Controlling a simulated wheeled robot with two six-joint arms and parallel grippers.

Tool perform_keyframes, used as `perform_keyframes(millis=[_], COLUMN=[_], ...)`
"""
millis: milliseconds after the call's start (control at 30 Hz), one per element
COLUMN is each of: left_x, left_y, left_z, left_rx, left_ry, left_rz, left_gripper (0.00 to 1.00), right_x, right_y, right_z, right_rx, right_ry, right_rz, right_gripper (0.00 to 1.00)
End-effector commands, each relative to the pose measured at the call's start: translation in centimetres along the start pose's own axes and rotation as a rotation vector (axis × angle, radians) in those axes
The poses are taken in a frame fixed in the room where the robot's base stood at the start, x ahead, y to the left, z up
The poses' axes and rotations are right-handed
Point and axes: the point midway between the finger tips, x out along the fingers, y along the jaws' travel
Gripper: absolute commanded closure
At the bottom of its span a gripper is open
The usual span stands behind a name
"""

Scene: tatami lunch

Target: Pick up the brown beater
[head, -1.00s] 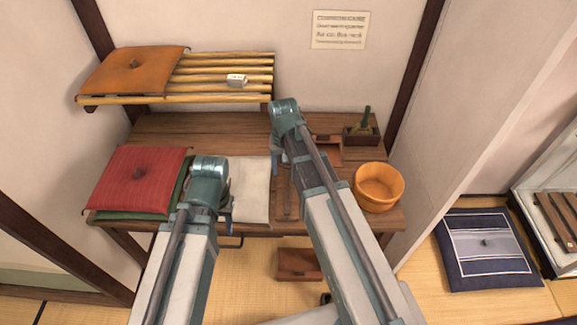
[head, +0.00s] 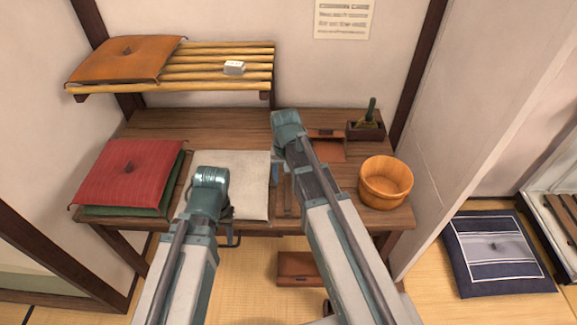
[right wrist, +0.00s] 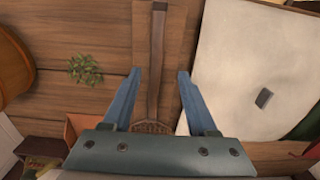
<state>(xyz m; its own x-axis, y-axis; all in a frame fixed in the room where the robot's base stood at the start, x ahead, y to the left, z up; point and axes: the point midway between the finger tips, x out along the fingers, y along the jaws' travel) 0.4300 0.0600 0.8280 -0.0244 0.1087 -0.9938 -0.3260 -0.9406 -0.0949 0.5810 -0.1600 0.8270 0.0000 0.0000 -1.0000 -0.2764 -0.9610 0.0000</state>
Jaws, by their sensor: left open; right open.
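The brown beater (right wrist: 156,60) lies on the wooden table in the right wrist view, its long straight handle running up the picture and its woven head (right wrist: 150,127) partly hidden behind my gripper body. My right gripper (right wrist: 159,74) is open and empty, with one blue finger on each side of the handle. In the head view, my right arm covers most of the beater; a brown strip of it (head: 288,195) shows beside the arm. My left gripper (head: 229,222) is open near the table's front edge, over the white cushion's side.
A white cushion (head: 250,180) and a red cushion (head: 130,172) on a green one lie left on the table. A wooden tub (head: 386,184) and a dark tray with a green item (head: 366,130) stand right. A slatted shelf (head: 215,75) hangs above. Green leaves (right wrist: 85,69) lie near the beater.

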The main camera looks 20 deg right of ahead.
Motion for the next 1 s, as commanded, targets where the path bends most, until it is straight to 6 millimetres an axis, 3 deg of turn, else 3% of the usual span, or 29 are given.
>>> perform_keyframes(millis=[500, 800, 1000], left_x=[5.1, 5.1, 5.1], left_y=[0.5, 0.5, 0.5], left_z=[-0.3, -0.3, -0.3], left_rx=[0.001, 0.001, 0.001], left_ry=[0.0, 0.0, 0.0], left_rz=[0.0, 0.0, 0.0], left_gripper=[0.5, 0.5, 0.5], right_x=[5.1, 5.1, 5.1], right_y=[0.7, 0.7, 0.7], right_z=[-0.1, -0.1, -0.1], right_rx=[0.0, 0.0, 0.0], right_ry=[0.0, 0.0, 0.0], right_rz=[0.0, 0.0, 0.0], right_gripper=[0.41, 0.41, 0.77])
